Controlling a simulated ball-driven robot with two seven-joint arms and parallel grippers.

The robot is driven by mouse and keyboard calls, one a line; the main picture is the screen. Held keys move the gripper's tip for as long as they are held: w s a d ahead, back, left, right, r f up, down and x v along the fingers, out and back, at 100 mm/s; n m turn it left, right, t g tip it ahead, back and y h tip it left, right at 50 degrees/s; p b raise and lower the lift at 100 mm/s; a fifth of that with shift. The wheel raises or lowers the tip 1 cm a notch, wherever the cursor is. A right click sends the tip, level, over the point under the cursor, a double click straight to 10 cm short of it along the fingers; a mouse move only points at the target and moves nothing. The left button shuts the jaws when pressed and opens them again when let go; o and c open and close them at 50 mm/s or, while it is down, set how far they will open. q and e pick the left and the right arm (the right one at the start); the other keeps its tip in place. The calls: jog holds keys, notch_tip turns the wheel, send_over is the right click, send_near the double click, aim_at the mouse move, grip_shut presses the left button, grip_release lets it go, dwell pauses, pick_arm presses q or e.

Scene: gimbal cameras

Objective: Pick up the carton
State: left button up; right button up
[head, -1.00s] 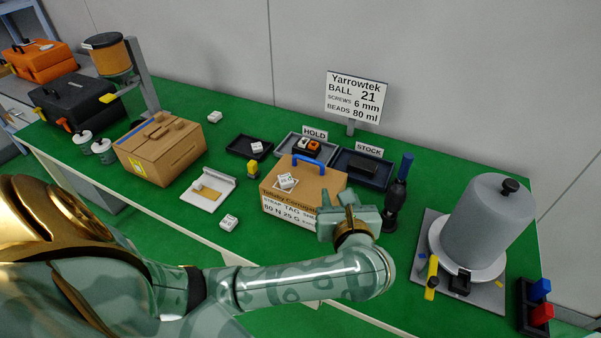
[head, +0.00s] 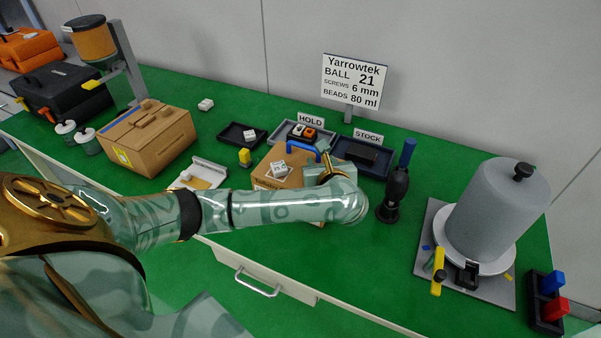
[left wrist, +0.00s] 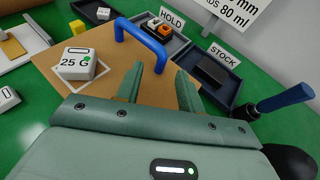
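The cardboard carton (head: 264,172) with a blue handle (head: 303,149) stands on the green bench, partly hidden by my left arm. In the left wrist view the carton top (left wrist: 112,88) and the blue arched handle (left wrist: 146,42) show. A white block marked 25 G (left wrist: 80,64) lies on its top. My left gripper (head: 324,160) is over the carton's right part. Its two fingers (left wrist: 160,70) are apart with nothing between them, pointing toward the handle and short of it. My right gripper is not in view.
A second cardboard box (head: 150,138) stands to the left. HOLD (head: 285,135) and STOCK (head: 372,172) trays lie behind the carton. A black tool with a blue handle (head: 396,190) stands close on the right. A grey cylinder (head: 493,212) stands further right.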

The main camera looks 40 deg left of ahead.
pick_arm(q)
jog(key=x, duration=0.2)
jog(key=shift+w+a+f+b, duration=0.2)
jog(key=shift+b, duration=0.1)
jog(key=shift+r, duration=0.1)
jog(key=shift+c, duration=0.4)
grip_shut()
jog(key=shift+d, duration=0.1)
dwell(0.6)
